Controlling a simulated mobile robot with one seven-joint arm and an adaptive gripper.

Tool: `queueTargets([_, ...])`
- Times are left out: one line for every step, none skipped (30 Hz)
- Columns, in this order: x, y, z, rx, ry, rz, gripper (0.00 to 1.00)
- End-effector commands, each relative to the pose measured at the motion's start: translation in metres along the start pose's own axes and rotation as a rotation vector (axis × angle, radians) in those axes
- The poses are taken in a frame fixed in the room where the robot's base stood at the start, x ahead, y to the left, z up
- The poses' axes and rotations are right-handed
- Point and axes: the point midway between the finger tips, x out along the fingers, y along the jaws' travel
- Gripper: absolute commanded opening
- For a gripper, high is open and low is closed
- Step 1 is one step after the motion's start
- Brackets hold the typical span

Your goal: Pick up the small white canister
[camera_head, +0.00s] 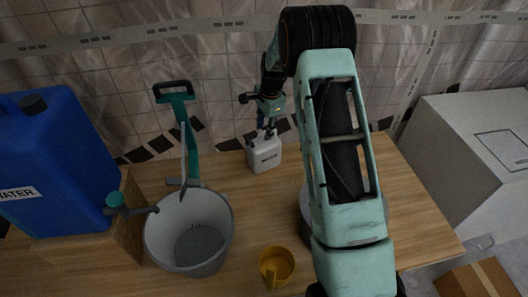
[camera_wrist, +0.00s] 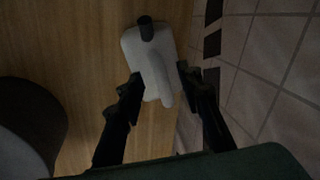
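The small white canister (camera_head: 264,154) stands upright on the wooden table near its back edge, with dark lettering on its front. In the wrist view the white canister (camera_wrist: 148,62) shows a dark round cap and a raised handle. My gripper (camera_head: 268,129) is right above the canister's top in the head view. In the wrist view my gripper (camera_wrist: 156,78) has its two dark fingers apart, one on each side of the handle. A gap seems to show between fingers and handle; contact cannot be told.
A grey bucket (camera_head: 189,232) stands left of the canister, with a teal-handled tool (camera_head: 190,140) behind it. A blue water container (camera_head: 55,165) with a tap is at far left. A yellow cup (camera_head: 277,265) is near the front. The tiled wall (camera_head: 220,75) is close behind the canister.

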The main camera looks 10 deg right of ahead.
Motion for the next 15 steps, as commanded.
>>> queueTargets([0.006, 0.0, -0.002, 0.001, -0.002, 0.003, 0.33])
queueTargets([0.01, 0.0, -0.003, 0.001, -0.002, 0.003, 0.33])
queueTargets([0.016, 0.0, -0.003, 0.0, -0.002, 0.003, 0.33])
queueTargets([0.019, 0.0, -0.003, 0.0, -0.001, 0.002, 0.33])
queueTargets([0.022, 0.0, -0.003, 0.0, -0.001, 0.002, 0.33])
queueTargets([0.026, 0.0, -0.003, 0.0, -0.001, 0.002, 0.33])
queueTargets([0.028, 0.0, -0.003, 0.0, -0.001, 0.002, 0.33])
queueTargets([0.03, 0.0, -0.003, 0.0, -0.001, 0.001, 0.33])
queueTargets([0.031, -0.001, -0.003, 0.001, -0.001, 0.001, 0.33])
queueTargets([0.032, -0.001, -0.003, 0.001, -0.001, 0.0, 0.33])
queueTargets([0.032, -0.001, -0.003, 0.001, 0.0, 0.0, 0.33])
queueTargets([0.032, -0.001, -0.003, 0.001, 0.0, 0.0, 0.33])
queueTargets([0.032, -0.001, -0.003, 0.001, 0.0, 0.0, 0.33])
queueTargets([0.032, -0.001, -0.003, 0.001, 0.0, 0.0, 0.33])
queueTargets([0.032, -0.001, -0.003, 0.001, 0.0, 0.0, 0.33])
